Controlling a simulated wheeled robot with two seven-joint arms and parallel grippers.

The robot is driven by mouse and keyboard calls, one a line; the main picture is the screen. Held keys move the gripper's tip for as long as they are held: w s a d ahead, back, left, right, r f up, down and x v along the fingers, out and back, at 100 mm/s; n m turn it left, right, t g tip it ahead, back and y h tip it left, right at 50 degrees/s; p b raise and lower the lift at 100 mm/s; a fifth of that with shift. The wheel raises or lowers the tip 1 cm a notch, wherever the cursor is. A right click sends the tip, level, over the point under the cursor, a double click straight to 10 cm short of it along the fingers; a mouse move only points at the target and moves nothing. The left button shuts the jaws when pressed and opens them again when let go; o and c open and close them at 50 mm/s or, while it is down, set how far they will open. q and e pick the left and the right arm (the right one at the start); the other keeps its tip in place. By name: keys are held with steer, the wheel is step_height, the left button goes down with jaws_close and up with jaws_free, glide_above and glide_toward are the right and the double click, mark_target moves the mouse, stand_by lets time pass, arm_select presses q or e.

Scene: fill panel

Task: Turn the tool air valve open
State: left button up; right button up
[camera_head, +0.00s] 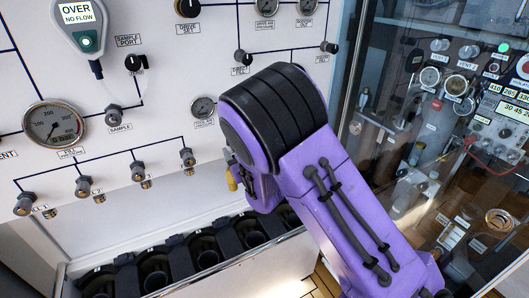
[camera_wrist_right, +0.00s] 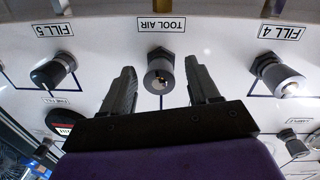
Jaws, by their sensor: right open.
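My right gripper (camera_wrist_right: 160,82) is open, one dark finger on each side of this fitting. I cannot tell whether either finger touches it. No lever or handle position can be made out on the fitting. In the head view my purple right arm covers this part of the panel and hides the right gripper. My left gripper is in neither view.
FILL 5 (camera_wrist_right: 54,70) and FILL 4 (camera_wrist_right: 279,76) fittings flank the tool air fitting. In the head view, a row of black holders (camera_head: 155,270) lies below the panel. A glass-fronted cabinet (camera_head: 440,120) with gauges stands at the right. A pressure gauge (camera_head: 54,125) is at the left.

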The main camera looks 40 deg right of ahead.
arm_select(q)
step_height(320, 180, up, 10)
steer(key=p, duration=0.9)
arm_select(e)
steer(key=s+a+m+y+b, duration=0.1)
steer(key=s+m, duration=0.4)
steer(key=m, duration=1.2)
steer(key=s+a+m+y, duration=0.1)
steer(key=s+m, duration=0.5)
steer(key=m, duration=1.1)
arm_select(q)
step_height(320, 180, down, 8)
steer(key=b, duration=0.6)
steer(key=shift+b, duration=0.35)
arm_select(e)
steer(key=s+a+f+n+g, duration=0.1)
steer(key=s+f+n+g, duration=0.2)
steer(key=f+n, duration=0.3)
steer(key=s+a+f+n+g+y, duration=0.1)
steer(key=s+f+n, duration=0.5)
steer(key=f, duration=0.6)
steer(key=s+a+f+n+g, duration=0.2)
steer(key=s+f+n+g, duration=0.2)
steer(key=f+n, duration=0.3)
step_height(320, 180, down, 2)
steer(key=shift+s+a+g, duration=0.25)
steer(key=shift+s+g, duration=0.05)
steer(key=shift+g, duration=0.6)
